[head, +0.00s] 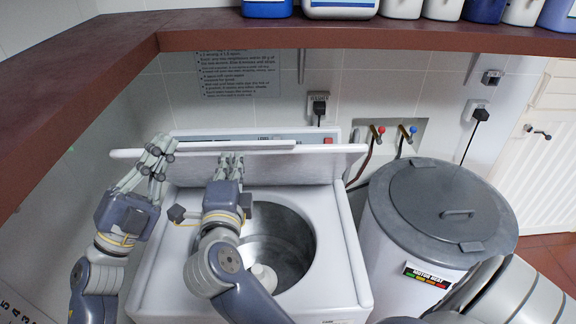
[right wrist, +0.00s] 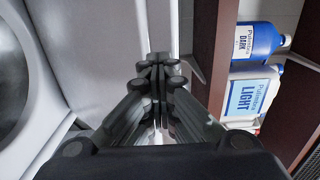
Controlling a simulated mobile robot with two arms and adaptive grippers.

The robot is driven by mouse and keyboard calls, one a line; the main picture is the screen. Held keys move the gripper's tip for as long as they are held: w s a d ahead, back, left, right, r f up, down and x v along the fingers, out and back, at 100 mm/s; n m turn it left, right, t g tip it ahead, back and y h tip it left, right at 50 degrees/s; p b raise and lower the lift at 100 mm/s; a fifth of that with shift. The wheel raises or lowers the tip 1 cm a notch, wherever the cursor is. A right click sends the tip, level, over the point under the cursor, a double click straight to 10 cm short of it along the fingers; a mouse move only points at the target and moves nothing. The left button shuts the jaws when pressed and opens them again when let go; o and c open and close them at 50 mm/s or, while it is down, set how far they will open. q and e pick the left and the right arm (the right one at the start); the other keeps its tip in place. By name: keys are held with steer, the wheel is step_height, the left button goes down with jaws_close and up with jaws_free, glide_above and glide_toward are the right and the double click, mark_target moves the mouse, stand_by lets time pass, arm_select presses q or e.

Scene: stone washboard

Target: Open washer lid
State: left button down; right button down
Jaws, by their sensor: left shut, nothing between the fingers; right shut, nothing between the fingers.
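The washer lid (head: 305,168) is a white panel, raised and standing steeply at the back of the white washer (head: 345,265). The round tub opening (head: 290,245) is uncovered, with a grey metal inside. My right gripper (head: 230,160) is shut and empty, reaching over the tub with its fingertips at the lid's inner face; exact contact is unclear. My left gripper (head: 160,150) is shut and empty beside the lid's left end. In the right wrist view my right gripper (right wrist: 160,62) shows closed fingers pointing at a white surface.
A brown shelf (head: 350,38) with bottles crosses above the washer. A spin drum with a grey lid (head: 415,190) stands close on the right. Red and blue taps (head: 395,133) and sockets are on the tiled wall. Detergent bottles (right wrist: 250,95) also show in the right wrist view.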

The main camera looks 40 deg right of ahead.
arm_select(q)
steer(key=s+d+r+m+g+h, duration=0.2)
steer(key=s+d+r+m+g, duration=0.1)
steer(key=s+r+m+g, duration=0.95)
steer(key=s+d+f+m+g+y, duration=0.4)
steer(key=s+d+m+g+y, duration=0.15)
steer(key=s+d+y, duration=0.35)
steer(key=s+d+f+t+y, duration=0.2)
steer(key=d+f+t+y, duration=0.15)
steer(key=f, duration=0.35)
steer(key=s+d+f+t+y, duration=0.2)
steer(key=f+t+y, duration=0.2)
steer(key=f, duration=0.2)
steer(key=w+a+f+n+t+y, duration=0.1)
steer(key=w+a+n+t+y, duration=0.25)
steer(key=w+t, duration=0.65)
steer(key=w+d+f, duration=0.3)
steer(key=w+d, duration=0.4)
steer(key=w, duration=0.1)
steer(key=shift+w+f+m, duration=0.2)
steer(key=shift+f+m, duration=0.15)
